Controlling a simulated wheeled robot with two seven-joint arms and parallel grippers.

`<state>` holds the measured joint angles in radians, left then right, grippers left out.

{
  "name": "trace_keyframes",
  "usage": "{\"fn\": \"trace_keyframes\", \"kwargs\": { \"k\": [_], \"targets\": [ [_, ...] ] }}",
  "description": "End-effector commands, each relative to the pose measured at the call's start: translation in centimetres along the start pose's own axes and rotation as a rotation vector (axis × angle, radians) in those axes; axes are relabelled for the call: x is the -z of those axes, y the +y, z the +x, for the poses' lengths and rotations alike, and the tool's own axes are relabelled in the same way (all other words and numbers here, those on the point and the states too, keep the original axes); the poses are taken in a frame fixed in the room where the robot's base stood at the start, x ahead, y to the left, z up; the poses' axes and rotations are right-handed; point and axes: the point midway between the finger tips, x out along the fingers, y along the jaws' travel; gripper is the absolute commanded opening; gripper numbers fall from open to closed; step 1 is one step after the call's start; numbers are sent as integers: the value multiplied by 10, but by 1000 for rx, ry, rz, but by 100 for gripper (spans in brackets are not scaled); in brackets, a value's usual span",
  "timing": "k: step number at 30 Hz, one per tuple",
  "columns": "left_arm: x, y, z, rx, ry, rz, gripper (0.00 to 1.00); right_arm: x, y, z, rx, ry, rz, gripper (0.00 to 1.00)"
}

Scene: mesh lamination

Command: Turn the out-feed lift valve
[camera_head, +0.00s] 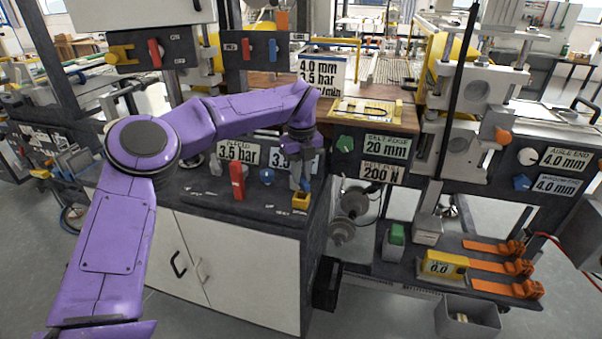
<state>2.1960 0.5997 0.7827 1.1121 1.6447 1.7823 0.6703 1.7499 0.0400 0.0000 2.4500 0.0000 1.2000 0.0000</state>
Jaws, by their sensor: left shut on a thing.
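My left gripper (301,183) points down at the right end of the dark console (205,190). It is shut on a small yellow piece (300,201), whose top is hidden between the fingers. I cannot tell whether this piece is the out-feed lift valve, as the small lettering near it is too blurred to read. To its left on the console are a blue knob (267,177) and an upright red lever (237,181). My right gripper is not in view.
Two "3.5 bar" signs stand behind the console; my wrist partly covers the right one. Upper panels carry a red lever (154,53) and a blue lever (272,49). To the right are a green knob (345,144), orange clamps (505,268) and a grey bin (466,318).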

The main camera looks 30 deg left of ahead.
Motion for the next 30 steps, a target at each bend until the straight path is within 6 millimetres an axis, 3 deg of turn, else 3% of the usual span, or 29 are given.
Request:
{"fn": "trace_keyframes", "kwargs": {
  "k": [6,7,9,20,30],
  "targets": [
    [-2,1,1,-1,-2,-6,0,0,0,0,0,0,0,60],
    [-2,1,1,-2,-2,-6,25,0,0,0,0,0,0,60],
    [-2,1,1,-2,-2,-6,45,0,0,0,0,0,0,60],
    [-1,0,-8,1,-3,-2,45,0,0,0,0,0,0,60],
    [-2,0,-84,0,-3,-5,45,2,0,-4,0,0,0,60]
  ]
}}
